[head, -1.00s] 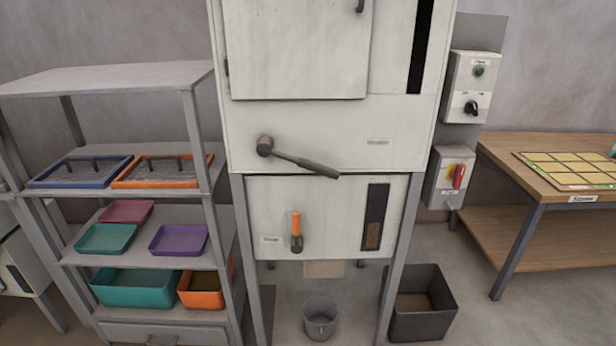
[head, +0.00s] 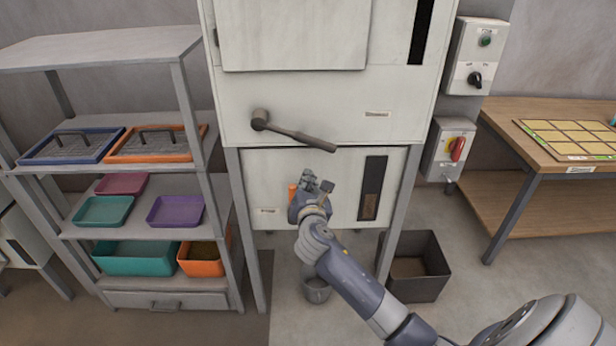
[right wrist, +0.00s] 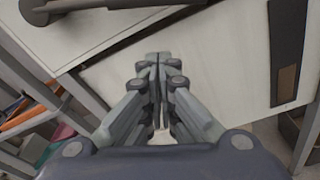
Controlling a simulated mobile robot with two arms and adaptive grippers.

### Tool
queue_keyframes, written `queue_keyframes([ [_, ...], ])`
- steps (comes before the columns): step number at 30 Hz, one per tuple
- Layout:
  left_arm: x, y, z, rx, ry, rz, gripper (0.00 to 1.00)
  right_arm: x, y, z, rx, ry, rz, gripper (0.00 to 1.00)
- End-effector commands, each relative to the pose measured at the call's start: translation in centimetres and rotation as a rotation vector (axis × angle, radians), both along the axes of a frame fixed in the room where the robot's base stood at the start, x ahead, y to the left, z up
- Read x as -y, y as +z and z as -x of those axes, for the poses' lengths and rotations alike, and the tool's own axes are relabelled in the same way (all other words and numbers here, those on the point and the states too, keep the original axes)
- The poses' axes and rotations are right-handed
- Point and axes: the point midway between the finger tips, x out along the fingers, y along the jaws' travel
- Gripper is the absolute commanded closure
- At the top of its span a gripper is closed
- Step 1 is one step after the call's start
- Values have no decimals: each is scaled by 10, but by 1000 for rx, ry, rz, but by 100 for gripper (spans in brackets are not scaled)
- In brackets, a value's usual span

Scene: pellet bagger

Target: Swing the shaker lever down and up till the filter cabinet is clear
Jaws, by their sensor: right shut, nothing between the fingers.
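The shaker lever (head: 295,133) is a dark bar on a round hub at the left of the white filter cabinet (head: 330,110). It slopes a little down to the right. In the right wrist view the lever (right wrist: 75,8) crosses the top left. My right gripper (head: 318,184) is shut and empty, below the lever's free end and in front of the lower panel, apart from the lever. It also shows in the right wrist view (right wrist: 158,58). It hides most of the orange handle (head: 292,190). A dark window strip (head: 373,187) has a brown patch at its bottom. My left gripper is not in view.
A shelf rack (head: 190,110) with coloured trays stands close at left. A grey bucket (head: 316,290) is under the cabinet, partly behind my arm. A dark bin (head: 425,285) stands at its right leg. Switch boxes (head: 450,150) and a wooden table (head: 560,165) are at right.

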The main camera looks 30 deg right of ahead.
Motion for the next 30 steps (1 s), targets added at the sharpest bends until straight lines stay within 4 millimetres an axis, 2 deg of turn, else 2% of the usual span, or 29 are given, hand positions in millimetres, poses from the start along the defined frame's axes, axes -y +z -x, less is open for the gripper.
queue_keyframes([
  [15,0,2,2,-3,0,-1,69,38,-11,-71,0,-2,-5,100],
  [17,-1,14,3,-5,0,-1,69,40,5,-65,2,-1,-4,100],
  [21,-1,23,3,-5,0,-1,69,43,19,-59,1,0,-5,100],
  [30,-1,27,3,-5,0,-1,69,46,25,-54,0,1,-5,100],
])
